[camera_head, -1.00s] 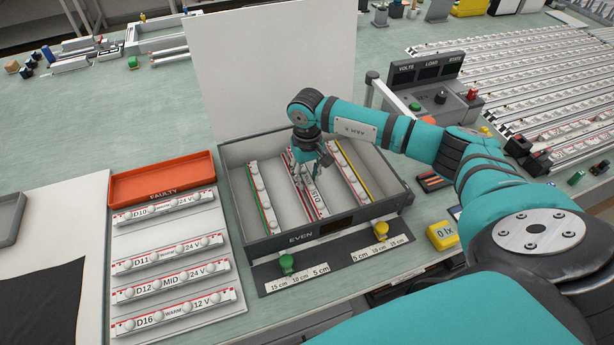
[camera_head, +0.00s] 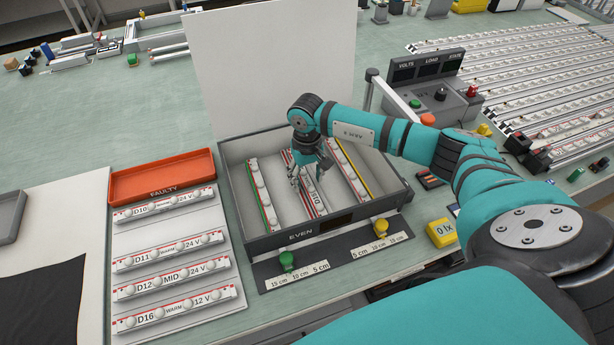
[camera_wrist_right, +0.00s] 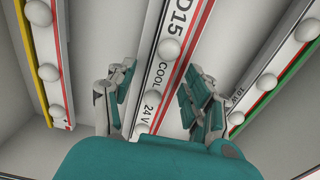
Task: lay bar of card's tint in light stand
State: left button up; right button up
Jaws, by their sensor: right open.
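The open grey light box (camera_head: 398,197), labelled EVEN, holds three light bars. The middle bar (camera_head: 316,203) is marked D15 COOL 24 V in the right wrist view (camera_wrist_right: 177,55). A bar with a green strip (camera_head: 257,183) lies at the box's left, and one with a yellow strip (camera_head: 349,172) at its right. My right gripper (camera_head: 306,181) is over the D15 bar, open, with its fingers on either side of it in the right wrist view (camera_wrist_right: 158,90). Contact cannot be told. My left gripper is out of view. No card naming a tint is legible.
A white rack (camera_head: 234,293) at left holds bars D10, D11, D12 and D16. An orange FAULTY tray (camera_head: 120,188) lies behind it. A tall white panel (camera_head: 270,65) stands behind the box. Green (camera_head: 287,261) and yellow (camera_head: 381,228) knobs sit in front.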

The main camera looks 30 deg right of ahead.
aim_at(307, 179)
jog(key=shift+r, duration=0.3)
notch_tip(307, 179, up, 12)
jog(key=b, duration=0.4)
jog(key=shift+f, duration=0.15)
